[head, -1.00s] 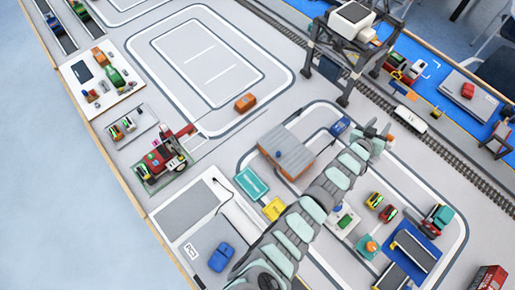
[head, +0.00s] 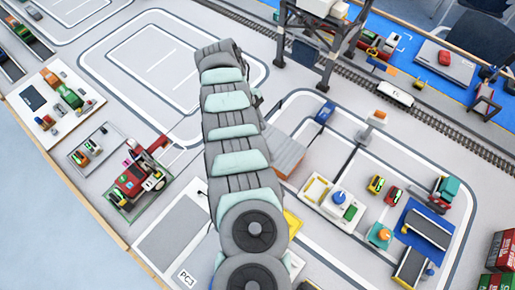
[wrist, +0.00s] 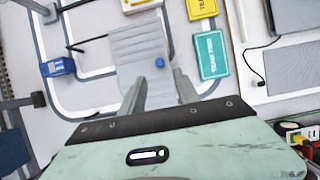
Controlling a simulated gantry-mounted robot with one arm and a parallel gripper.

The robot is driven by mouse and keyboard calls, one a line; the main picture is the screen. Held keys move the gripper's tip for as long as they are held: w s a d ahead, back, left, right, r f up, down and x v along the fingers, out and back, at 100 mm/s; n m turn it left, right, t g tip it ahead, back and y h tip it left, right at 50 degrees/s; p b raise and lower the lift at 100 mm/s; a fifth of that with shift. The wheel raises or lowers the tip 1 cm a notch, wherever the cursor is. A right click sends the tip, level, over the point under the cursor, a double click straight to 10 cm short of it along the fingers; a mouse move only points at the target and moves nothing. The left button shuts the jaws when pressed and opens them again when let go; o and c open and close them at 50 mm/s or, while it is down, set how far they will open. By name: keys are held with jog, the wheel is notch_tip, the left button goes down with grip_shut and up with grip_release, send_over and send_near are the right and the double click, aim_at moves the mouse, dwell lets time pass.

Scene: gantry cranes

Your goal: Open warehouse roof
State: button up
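The warehouse (head: 287,156) has a grey roof and orange-brown walls. In the head view my arm covers its left part. In the wrist view its ribbed grey roof (wrist: 137,45) lies beyond my fingers, with a small blue knob (wrist: 160,62) on it. The roof appears to lie flat on the walls. My gripper (wrist: 160,80) is open, its two fingers apart with nothing between them, pointing at the roof. I cannot tell the height gap. In the head view my fingers are hidden behind the arm.
A teal card (wrist: 211,54) and a yellow card (wrist: 201,8) lie beside the warehouse. A small blue vehicle (wrist: 58,66) is on the other side. A dark gantry crane (head: 325,45) stands over the rail track. A red tractor (head: 135,178) is at the left.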

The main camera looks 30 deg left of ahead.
aim_at(274, 144)
jog(key=x, duration=0.9)
jog(key=shift+s+f, duration=0.1)
jog(key=shift+f, duration=0.2)
jog(key=shift+d+f, duration=0.25)
jog(key=shift+f, duration=0.2)
jog(key=shift+c, duration=0.4)
grip_shut()
